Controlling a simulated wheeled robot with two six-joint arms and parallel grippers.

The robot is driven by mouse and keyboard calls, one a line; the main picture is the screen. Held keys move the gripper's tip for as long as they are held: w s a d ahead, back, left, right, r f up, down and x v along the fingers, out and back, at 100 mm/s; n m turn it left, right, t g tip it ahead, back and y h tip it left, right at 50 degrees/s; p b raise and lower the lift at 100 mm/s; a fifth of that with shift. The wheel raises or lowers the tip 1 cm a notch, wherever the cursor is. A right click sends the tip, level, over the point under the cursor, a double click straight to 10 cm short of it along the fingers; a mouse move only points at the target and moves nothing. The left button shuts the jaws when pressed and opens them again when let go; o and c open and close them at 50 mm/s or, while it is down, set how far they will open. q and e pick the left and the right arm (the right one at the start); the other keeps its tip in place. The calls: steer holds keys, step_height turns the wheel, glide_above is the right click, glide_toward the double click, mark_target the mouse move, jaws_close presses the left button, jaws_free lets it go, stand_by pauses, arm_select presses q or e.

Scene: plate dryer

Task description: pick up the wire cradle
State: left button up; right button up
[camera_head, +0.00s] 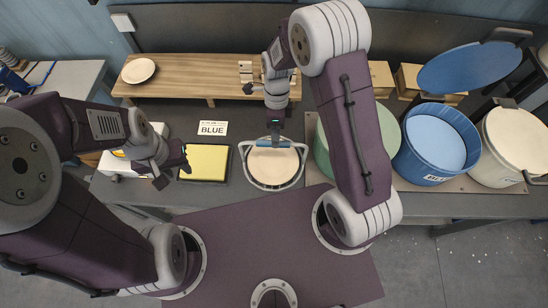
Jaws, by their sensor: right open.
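The wire cradle (246,168) stands on the grey table near its front edge, with a pale round plate (268,170) in it. Its pale handle carries a blue grip bar (285,144). My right gripper (275,138) is open and points down over the cradle's handle, near the blue bar. I cannot tell whether the bar lies between its fingers or whether they touch it. My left gripper (174,170) appears open and empty, its fingers apart, left of the yellow pad (205,163). A card reading BLUE (212,128) lies behind the pad.
A blue drum (435,150) has its lid (470,66) raised. A green drum (321,150) is partly hidden by my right arm; a cream drum (505,145) at the far right looks closed. A wooden rack (195,80) at the back holds a white plate (138,70).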

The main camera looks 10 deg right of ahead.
steer(key=f, duration=0.1)
steer(key=f+p, duration=0.1)
steer(key=f, duration=0.1)
steer(key=s+f, duration=0.1)
steer(key=shift+a+f+p, duration=0.15)
steer(key=shift+a+p, duration=0.15)
steer(key=shift+p, duration=0.05)
steer(key=shift+f, duration=0.35)
steer(key=shift+w+d+f, duration=0.1)
steer(key=shift+w, duration=0.05)
steer(key=shift+f, duration=0.2)
jaws_close()
